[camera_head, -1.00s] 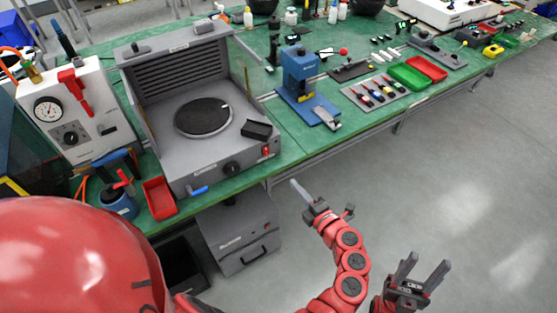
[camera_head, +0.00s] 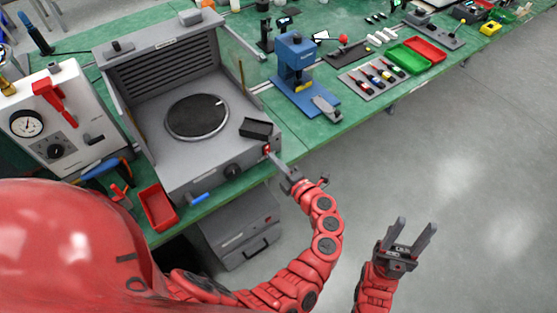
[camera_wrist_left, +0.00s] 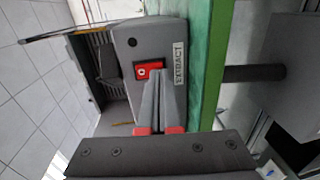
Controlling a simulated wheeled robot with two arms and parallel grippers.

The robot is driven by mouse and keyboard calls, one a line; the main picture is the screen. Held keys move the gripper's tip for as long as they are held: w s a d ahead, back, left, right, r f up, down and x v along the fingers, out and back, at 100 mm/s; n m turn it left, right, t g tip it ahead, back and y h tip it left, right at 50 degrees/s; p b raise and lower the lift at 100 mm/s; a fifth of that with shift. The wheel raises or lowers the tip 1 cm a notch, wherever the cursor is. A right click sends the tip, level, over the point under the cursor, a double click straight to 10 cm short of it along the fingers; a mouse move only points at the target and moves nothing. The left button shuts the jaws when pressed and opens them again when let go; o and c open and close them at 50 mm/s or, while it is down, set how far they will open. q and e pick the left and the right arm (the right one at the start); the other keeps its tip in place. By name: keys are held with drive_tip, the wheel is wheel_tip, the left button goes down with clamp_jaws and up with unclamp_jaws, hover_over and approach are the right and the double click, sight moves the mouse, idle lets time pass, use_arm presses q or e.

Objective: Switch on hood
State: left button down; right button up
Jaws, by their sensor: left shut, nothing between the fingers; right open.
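The grey hood (camera_head: 150,150) stands open-fronted on the green bench, with a dark round plate inside. Its small red switch (camera_head: 267,148) is at the right end of the front panel. In the left wrist view the red switch (camera_wrist_left: 143,70) sits beside an EXTRACT label (camera_wrist_left: 179,63). My left gripper (camera_head: 273,158) is shut and empty, its fingertips right at the switch. In the wrist view the fingertips (camera_wrist_left: 159,82) overlap the switch's lower right part; I cannot tell whether they touch it. My right gripper (camera_head: 412,236) is open and empty over the floor.
A black tray (camera_head: 256,128) lies on the hood's right front corner. A red bin (camera_head: 158,208) stands left of the hood, and a blue press (camera_head: 297,65) to its right. The floor at right is clear.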

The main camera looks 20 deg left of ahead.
use_arm(q)
drive_tip(key=shift+w+a, duration=0.3)
drive_tip(key=shift+a, duration=0.05)
drive_tip(key=shift+s, duration=0.1)
